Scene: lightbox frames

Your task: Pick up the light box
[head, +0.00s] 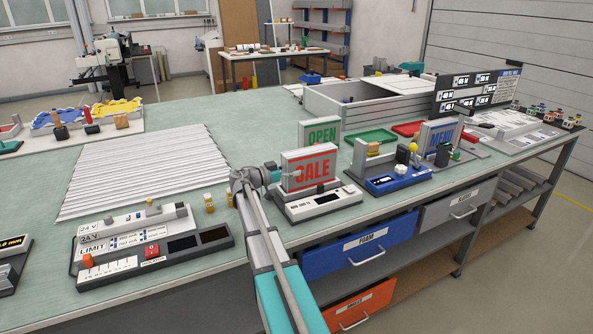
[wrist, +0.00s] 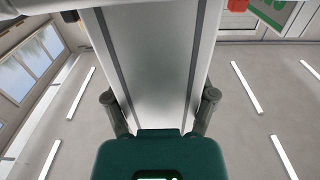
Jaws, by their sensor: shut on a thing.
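A second light box with green OPEN lettering (head: 323,131) stands close behind, and a MENU light box (head: 440,136) stands to the right.
A blue-based device (head: 392,180) stands right of the white unit. Green (head: 370,137) and red (head: 407,129) trays lie behind. A control panel (head: 150,245) and a corrugated white sheet (head: 145,170) are on the left of the bench (head: 235,130). Drawers lie below its front edge.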

